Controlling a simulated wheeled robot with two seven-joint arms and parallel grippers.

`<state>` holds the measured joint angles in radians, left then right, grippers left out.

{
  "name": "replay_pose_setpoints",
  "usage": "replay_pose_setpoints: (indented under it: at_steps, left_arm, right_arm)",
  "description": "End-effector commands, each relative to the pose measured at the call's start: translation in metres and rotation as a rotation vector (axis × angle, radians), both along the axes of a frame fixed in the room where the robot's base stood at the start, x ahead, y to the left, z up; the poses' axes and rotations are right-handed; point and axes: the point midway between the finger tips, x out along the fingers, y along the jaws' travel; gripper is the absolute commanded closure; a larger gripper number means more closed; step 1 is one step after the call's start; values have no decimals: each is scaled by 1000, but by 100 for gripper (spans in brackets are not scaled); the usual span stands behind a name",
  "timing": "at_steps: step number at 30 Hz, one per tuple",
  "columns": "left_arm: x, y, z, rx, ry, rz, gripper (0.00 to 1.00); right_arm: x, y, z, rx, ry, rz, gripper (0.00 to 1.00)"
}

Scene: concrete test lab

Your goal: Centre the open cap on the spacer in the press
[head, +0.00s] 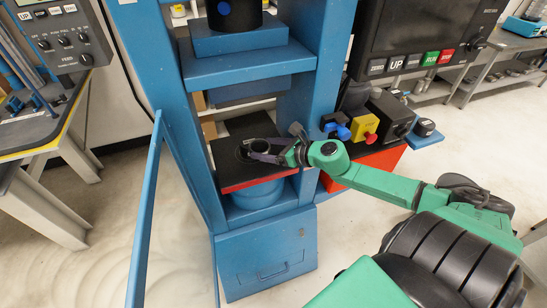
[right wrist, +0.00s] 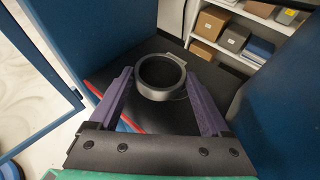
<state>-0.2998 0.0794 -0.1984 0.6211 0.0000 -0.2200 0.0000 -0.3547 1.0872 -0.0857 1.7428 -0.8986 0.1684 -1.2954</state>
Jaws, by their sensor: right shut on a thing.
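The open cap is a dark grey ring (right wrist: 160,77), seen from above with its open centre facing up in the right wrist view. In the head view the cap (head: 257,146) is small and partly covered by my gripper. My right gripper (head: 262,150) reaches into the press (head: 185,105) from the right. Its two purple fingers (right wrist: 160,82) are shut on the cap, one on each side. The cap is over the black press plate (right wrist: 150,112), which has a red front edge. I cannot make out the spacer clearly; it may be under the cap. My left gripper is out of view.
Blue press uprights stand on both sides of the plate, with a blue crossbeam (head: 250,66) above. An open blue door frame (head: 146,220) stands at front left. A control box with a yellow-and-red button (head: 367,127) sits right of the press. Shelves with boxes (right wrist: 237,30) are behind.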

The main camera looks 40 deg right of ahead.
Motion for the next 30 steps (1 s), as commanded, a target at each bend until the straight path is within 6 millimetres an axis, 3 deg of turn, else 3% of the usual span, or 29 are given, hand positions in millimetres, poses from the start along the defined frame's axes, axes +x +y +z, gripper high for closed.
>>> replay_pose_setpoints:
  at_steps: [6,18,21,30]
  left_arm:
    - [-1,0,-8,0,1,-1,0]
    - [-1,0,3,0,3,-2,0]
    - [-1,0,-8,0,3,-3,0]
    - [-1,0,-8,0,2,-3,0]
  right_arm:
    - [29,-2,2,-3,-8,-3,100]
    - [74,-1,4,2,-5,-3,100]
    - [73,-1,-8,0,-1,-2,100]
    - [73,-1,-7,0,-2,-2,100]
